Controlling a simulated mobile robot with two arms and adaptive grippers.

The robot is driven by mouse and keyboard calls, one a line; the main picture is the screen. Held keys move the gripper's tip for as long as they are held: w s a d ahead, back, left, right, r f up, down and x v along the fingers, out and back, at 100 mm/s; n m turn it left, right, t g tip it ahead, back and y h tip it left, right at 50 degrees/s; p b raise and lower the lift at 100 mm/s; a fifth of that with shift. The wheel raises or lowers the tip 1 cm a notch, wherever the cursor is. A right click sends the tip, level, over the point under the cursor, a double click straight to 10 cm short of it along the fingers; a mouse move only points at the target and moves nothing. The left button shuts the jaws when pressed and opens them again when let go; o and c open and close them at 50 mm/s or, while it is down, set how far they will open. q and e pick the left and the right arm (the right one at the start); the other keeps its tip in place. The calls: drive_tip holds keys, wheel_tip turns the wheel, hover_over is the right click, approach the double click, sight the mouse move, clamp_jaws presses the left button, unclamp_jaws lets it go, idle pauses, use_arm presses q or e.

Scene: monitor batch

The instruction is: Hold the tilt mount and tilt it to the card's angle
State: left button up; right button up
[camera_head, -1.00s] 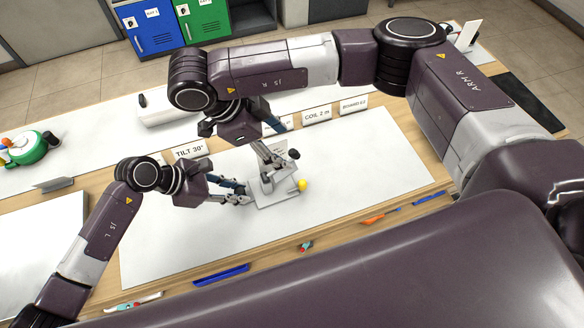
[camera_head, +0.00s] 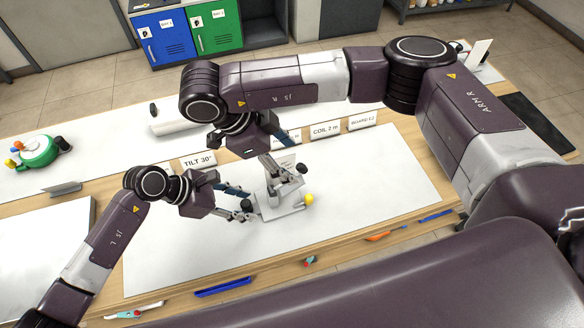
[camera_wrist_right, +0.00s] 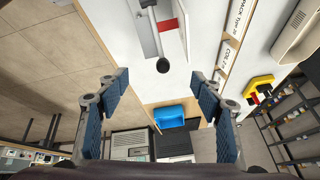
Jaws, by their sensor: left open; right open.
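The tilt mount stands on the white work mat, with a flat grey base plate (camera_head: 283,211), a yellow knob (camera_head: 308,199) and a black knob (camera_head: 302,168). In the right wrist view the black knob (camera_wrist_right: 163,64) ends a grey rod, just beyond and between my spread fingertips. My right gripper (camera_wrist_right: 162,80) is open and empty; in the head view its fingers partly hide the mount's upper part. My left gripper (camera_head: 248,211) is open at the left edge of the base plate; whether it touches is unclear. The card (camera_head: 199,160) behind reads "TILT 30°".
More label cards, such as "COIL 2 m" (camera_head: 325,128), stand along the mat's back edge. A blue tool (camera_head: 222,287) and an orange tool (camera_head: 385,233) lie along the front edge. The mat's left front is clear.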

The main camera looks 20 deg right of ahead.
use_arm(q)
drive_tip(key=v, duration=1.2)
